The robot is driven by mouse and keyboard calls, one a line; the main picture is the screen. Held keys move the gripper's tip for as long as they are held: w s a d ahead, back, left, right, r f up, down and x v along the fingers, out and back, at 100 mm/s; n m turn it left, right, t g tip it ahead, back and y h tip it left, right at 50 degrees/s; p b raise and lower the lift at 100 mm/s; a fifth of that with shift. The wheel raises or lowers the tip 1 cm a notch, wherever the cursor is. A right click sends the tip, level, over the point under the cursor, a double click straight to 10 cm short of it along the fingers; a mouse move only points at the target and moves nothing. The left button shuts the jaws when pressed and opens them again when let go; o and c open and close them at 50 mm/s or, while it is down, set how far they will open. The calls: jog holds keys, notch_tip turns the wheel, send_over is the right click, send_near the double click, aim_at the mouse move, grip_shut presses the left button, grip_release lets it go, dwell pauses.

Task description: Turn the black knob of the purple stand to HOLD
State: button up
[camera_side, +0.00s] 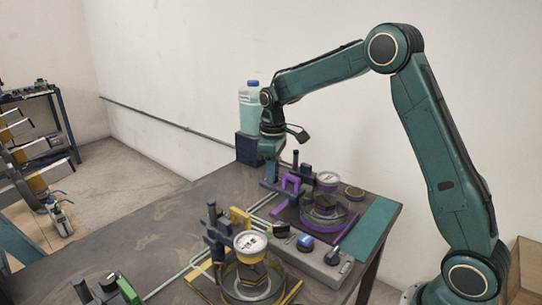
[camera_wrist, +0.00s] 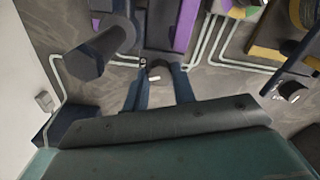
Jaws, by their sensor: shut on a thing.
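The purple stand (camera_side: 291,183) is at the back of the bench in the side view, with a round gauge on its right part. Part of it shows at the top of the wrist view (camera_wrist: 186,26). My gripper (camera_side: 270,170) points down at its left end. In the wrist view my gripper (camera_wrist: 160,80) has its two blue fingers on either side of a small black knob (camera_wrist: 159,68) with a white mark, and is shut on it. In the side view I cannot make out this knob by the gripper. No HOLD label can be read.
A dark cylinder (camera_wrist: 95,55) stands close left of the fingers. A yellow stand (camera_side: 240,220) with a gauge is nearer the camera. A grey panel (camera_side: 318,262) with knobs lies at the bench front. A bottle (camera_side: 249,105) stands behind the gripper. Pale tubes cross the bench.

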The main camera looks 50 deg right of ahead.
jog(key=shift+r+m, duration=0.1)
jog(key=shift+m, duration=0.6)
jog(key=o, duration=0.7)
notch_tip(320, 180, up, 14)
dwell(0.5)
